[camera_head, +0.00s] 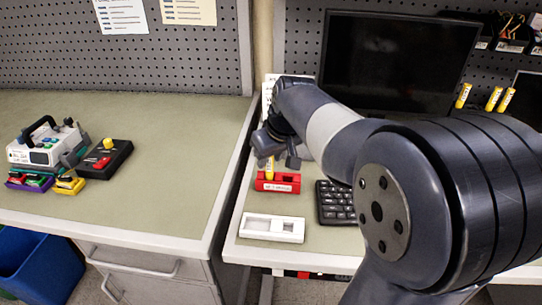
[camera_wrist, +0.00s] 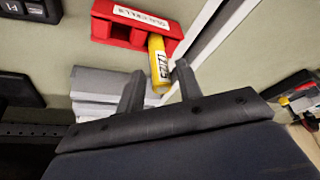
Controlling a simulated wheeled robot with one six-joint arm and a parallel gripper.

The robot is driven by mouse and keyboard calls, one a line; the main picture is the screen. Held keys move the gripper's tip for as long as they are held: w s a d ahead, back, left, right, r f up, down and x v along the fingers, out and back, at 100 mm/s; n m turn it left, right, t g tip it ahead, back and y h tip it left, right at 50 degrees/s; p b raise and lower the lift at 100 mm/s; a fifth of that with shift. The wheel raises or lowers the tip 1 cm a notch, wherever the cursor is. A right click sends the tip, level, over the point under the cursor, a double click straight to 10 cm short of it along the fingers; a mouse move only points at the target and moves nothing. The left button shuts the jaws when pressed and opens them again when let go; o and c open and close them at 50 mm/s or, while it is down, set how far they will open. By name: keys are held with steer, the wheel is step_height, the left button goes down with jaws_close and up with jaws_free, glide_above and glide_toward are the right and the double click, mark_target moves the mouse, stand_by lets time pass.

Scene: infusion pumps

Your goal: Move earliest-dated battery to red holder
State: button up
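The red holder (camera_head: 278,184) stands on the right-hand desk, behind a white holder, and also shows at the top of the wrist view (camera_wrist: 107,30). A yellow battery (camera_head: 269,170) stands upright at the left part of the red holder. In the wrist view this battery (camera_wrist: 158,62) has one end at the holder and dark date print that I cannot read surely. My gripper (camera_head: 279,160) is just above the holder. In the wrist view my gripper (camera_wrist: 161,68) is open, with the battery's free end between its fingers and gaps on both sides. Several other yellow batteries (camera_head: 463,95) stand upright at the far right.
The white holder (camera_head: 272,228) lies near the desk's front edge. A black keyboard (camera_head: 336,203) is right of the red holder, and a monitor (camera_head: 397,62) stands behind. The left bench holds a pump device (camera_head: 42,146) and a black box (camera_head: 105,158); its middle is clear.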

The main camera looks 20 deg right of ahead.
steer(key=shift+o, duration=0.8)
steer(key=p+v, duration=0.1)
steer(key=v, duration=0.9)
steer(key=shift+r, duration=0.35)
steer(key=shift+s+f, duration=0.1)
steer(key=b+x, duration=0.1)
steer(key=x, duration=0.9)
steer(key=shift+f, duration=0.3)
steer(key=shift+r, duration=0.25)
